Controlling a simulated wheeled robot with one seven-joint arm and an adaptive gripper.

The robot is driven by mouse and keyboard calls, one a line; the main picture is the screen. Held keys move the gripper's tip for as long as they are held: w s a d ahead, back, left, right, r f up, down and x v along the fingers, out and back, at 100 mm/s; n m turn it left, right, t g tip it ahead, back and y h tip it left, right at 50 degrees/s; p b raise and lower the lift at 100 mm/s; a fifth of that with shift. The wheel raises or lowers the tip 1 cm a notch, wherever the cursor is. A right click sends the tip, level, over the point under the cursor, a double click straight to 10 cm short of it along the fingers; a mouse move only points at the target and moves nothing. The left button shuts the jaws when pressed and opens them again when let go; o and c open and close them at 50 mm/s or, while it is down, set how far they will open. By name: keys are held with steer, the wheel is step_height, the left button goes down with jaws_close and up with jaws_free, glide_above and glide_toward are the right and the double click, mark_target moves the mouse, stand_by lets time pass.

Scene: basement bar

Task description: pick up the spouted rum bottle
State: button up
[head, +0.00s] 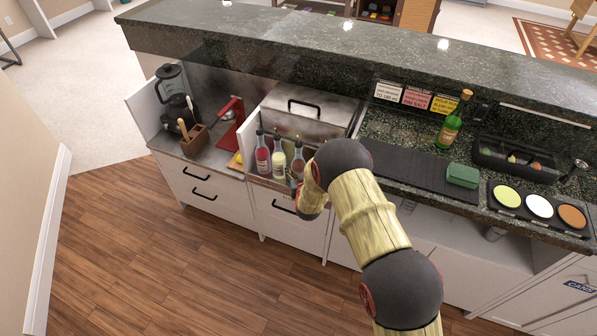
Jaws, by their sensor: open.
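Several spouted bottles stand upright in a rail at the front of the bar's left part. From left they are a red one (262,157), a pale yellow one (279,163) and a darker reddish one (298,163). Their labels are too small to read, so I cannot tell which is the rum. My gripper (298,185) is at the front of this rail, close to the rightmost bottle, and is open. My arm hides much of it and the rail's right end. I cannot tell whether it touches a bottle.
A steel lidded bin (310,112) stands behind the bottles. A green bottle (450,128), a green sponge (463,176), a black caddy (515,158) and a rimming tray (540,207) are to the right. A blender (172,92) is at left. The wood floor (170,260) in front is clear.

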steer(key=shift+c, duration=0.5)
steer(key=c, duration=1.3)
steer(key=shift+r, duration=0.15)
jaws_close()
